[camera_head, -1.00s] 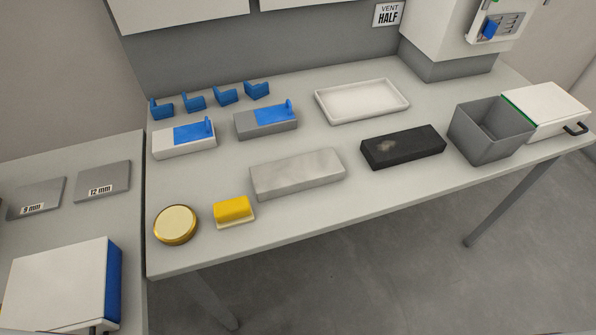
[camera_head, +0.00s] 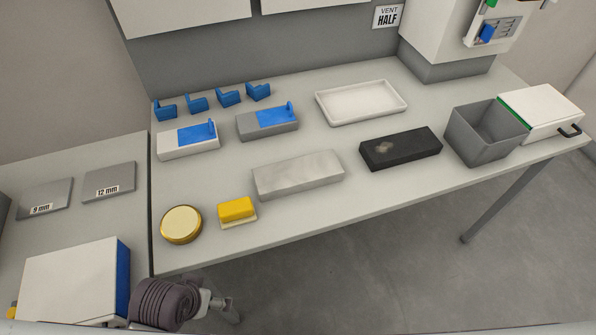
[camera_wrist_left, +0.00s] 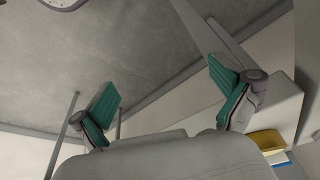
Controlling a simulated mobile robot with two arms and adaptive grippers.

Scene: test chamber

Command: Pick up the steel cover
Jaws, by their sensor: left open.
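A light grey slab with a mottled metallic face (camera_head: 298,174) lies flat at the middle front of the bench; it looks like the steel cover. A black slab with a worn pale spot (camera_head: 400,149) lies to its right. My left gripper (camera_wrist_left: 164,90) is open and empty in the left wrist view, its two green-padded fingers spread apart over floor and bench edge. In the head view part of my left arm shows at the bottom left, in front of the bench, clear of the slab. My right gripper is in neither view.
A yellow block on a pale base (camera_head: 237,210) and a round gold-rimmed disc (camera_head: 181,225) stand left of the slab near the front edge. Behind are a white tray (camera_head: 360,101) and blue-topped blocks (camera_head: 267,122). A grey open bin (camera_head: 478,149) stands at right.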

